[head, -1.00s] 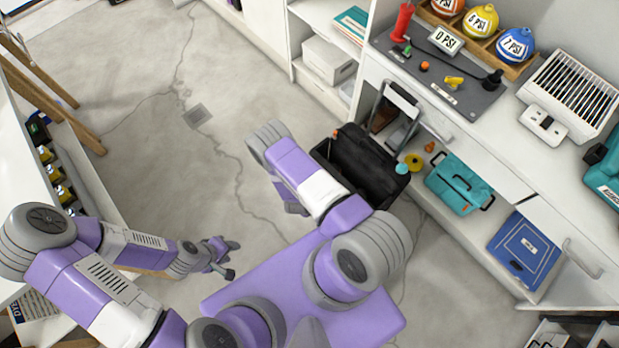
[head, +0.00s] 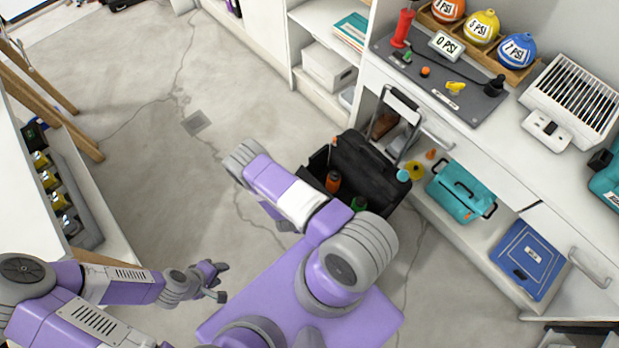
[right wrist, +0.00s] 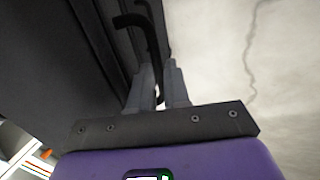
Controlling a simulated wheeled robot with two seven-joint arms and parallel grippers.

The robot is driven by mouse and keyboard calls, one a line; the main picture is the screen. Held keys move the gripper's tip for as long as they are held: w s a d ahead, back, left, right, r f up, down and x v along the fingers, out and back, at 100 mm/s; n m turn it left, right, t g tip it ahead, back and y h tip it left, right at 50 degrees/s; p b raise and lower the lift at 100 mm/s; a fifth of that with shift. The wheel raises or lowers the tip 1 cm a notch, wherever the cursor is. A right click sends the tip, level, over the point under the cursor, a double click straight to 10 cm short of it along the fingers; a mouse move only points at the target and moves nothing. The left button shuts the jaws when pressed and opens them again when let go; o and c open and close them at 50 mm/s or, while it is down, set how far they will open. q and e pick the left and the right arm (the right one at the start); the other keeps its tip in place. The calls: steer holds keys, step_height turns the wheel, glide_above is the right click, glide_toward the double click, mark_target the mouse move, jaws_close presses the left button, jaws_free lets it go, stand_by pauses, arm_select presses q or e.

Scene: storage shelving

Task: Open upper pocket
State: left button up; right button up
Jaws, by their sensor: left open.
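A black bag (head: 368,165) stands on the floor by the shelving, with a raised telescopic handle (head: 400,97). Its top is open at the front left, where an orange bottle (head: 333,181) and a green one (head: 358,203) show. My right arm covers part of it. In the right wrist view, my right gripper (right wrist: 157,72) is beside a dark panel (right wrist: 50,60), probably the bag's side. A black hooked strip (right wrist: 150,35) runs between its fingers; whether they clamp it is unclear. My left gripper (head: 222,282) is open and empty, well left of the bag.
A shelf unit beside the bag holds a teal case (head: 461,190) and a blue case (head: 528,258). A grey mat (head: 440,80) with small tools lies on the counter above. A white table (head: 20,200) is at left. The floor between is clear.

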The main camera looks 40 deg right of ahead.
steer(key=o, duration=0.4)
arm_select(q)
step_height(320, 180, up, 3)
steer(key=p, duration=0.2)
steer(key=shift+f+p, duration=0.2)
steer(key=shift+p, duration=0.15)
arm_select(e)
steer(key=v, duration=0.7)
steer(key=shift+a+r, duration=0.2)
steer(key=shift+r, duration=0.05)
